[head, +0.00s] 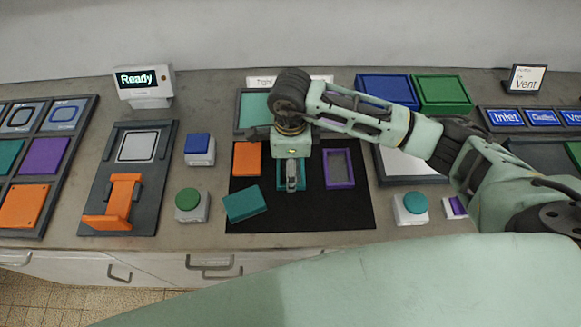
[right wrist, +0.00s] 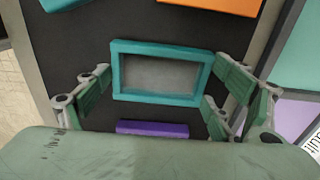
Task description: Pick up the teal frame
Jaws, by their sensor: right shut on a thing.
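The teal frame (right wrist: 160,98) is a rectangular border with an open middle, seen in the right wrist view between the fingers of my right gripper (right wrist: 158,90). In the head view the teal frame (head: 281,184) is mostly hidden under my right gripper (head: 291,185), which points down over the black mat (head: 300,215). The gripper is shut on the frame. The frame appears at or close to the mat; I cannot tell any gap. My left gripper is in neither view.
On the mat, an orange block (head: 247,158) and a teal block (head: 245,203) lie left of the gripper, and a purple frame (head: 339,168) lies close on the right. Buttons, including a green one (head: 188,200) and a teal one (head: 415,204), flank the mat.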

